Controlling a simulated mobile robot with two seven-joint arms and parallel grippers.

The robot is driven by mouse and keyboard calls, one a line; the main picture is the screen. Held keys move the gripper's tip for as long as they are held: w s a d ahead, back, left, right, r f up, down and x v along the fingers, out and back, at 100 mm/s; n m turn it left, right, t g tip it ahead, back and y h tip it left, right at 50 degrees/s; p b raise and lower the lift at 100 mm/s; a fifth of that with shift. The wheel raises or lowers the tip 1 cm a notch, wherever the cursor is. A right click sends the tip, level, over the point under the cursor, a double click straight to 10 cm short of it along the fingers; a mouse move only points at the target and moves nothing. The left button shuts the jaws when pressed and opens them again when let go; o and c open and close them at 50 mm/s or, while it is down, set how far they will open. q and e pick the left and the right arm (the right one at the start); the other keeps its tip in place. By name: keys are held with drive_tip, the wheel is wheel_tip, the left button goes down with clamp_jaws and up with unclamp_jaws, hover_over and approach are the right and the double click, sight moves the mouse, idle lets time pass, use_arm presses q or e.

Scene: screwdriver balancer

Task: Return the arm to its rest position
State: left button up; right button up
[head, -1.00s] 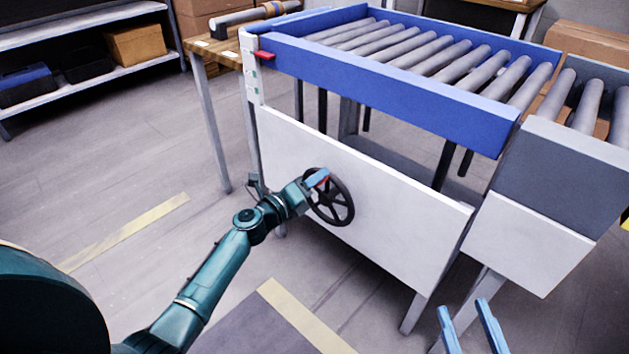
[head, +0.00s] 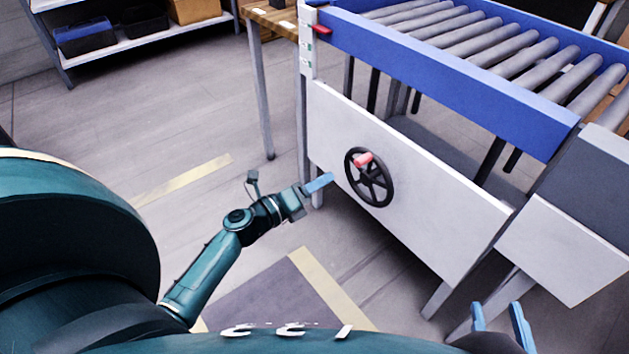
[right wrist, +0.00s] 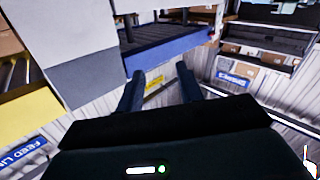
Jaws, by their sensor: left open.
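My left gripper (head: 318,183) is in the middle of the head view, its blue fingers apart from the black handwheel (head: 369,178) to its right. It is open and empty. The wheel, with a red knob (head: 362,159) near its top, is mounted on the white front panel (head: 430,205) of the roller conveyor. My right gripper (head: 498,318) shows as two blue fingertips at the bottom right of the head view. In the right wrist view its two dark fingers (right wrist: 160,88) stand apart with nothing between them.
The roller conveyor (head: 450,75) with blue side rails fills the upper right. A shelf with bins (head: 128,45) is at the upper left. Open floor (head: 150,115) lies left of my left forearm.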

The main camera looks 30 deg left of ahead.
use_arm(q)
drive_tip(key=shift+s+a, duration=0.2)
drive_tip(key=shift+s, duration=0.25)
drive_tip(key=shift+r, duration=0.1)
